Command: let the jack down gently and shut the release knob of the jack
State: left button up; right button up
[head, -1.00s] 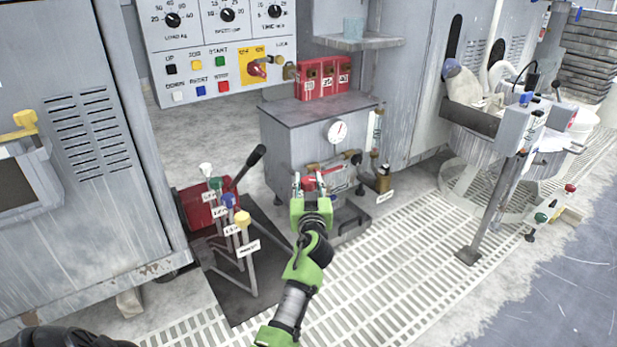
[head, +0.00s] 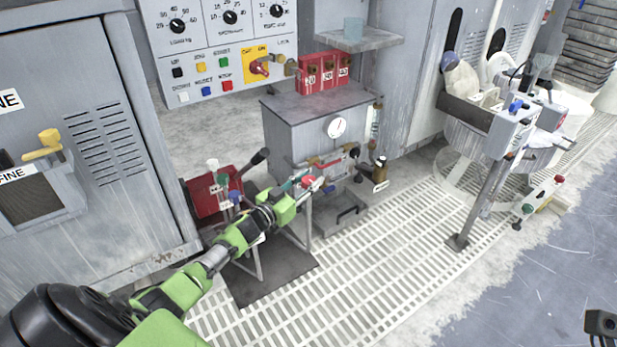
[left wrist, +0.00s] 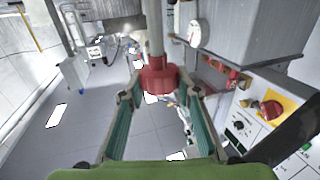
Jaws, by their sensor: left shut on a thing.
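A red knob (head: 309,181) on a slim grey post stands in front of the grey cabinet. My left gripper (head: 301,184) reaches it from the left and is shut on it. In the left wrist view the red knob (left wrist: 157,82) sits between the two green-padded fingers, with its grey shaft running to the picture's top. A red body (head: 202,198), seemingly the jack, stands behind my left arm, with a black handle (head: 260,156) slanting up from it. My arm hides part of it and of the levers beside it.
The grey cabinet (head: 315,130) with a round gauge (head: 337,128) stands just behind the knob. The switch panel (head: 215,50) is at the back. The pale grating (head: 390,250) in front is clear.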

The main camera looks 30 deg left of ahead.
pick_arm(q)
jog(key=shift+r+m+h, duration=0.1)
jog(key=shift+m+h, duration=0.3)
jog(key=shift+h, duration=0.3)
jog(key=o, duration=1.1)
jog(key=s, duration=0.4)
jog(key=s+a, duration=0.1)
jog(key=s, duration=0.3)
jog(key=s+a, duration=0.1)
jog(key=s, duration=0.2)
jog(key=shift+s+a, duration=0.15)
jog(key=shift+s, duration=0.25)
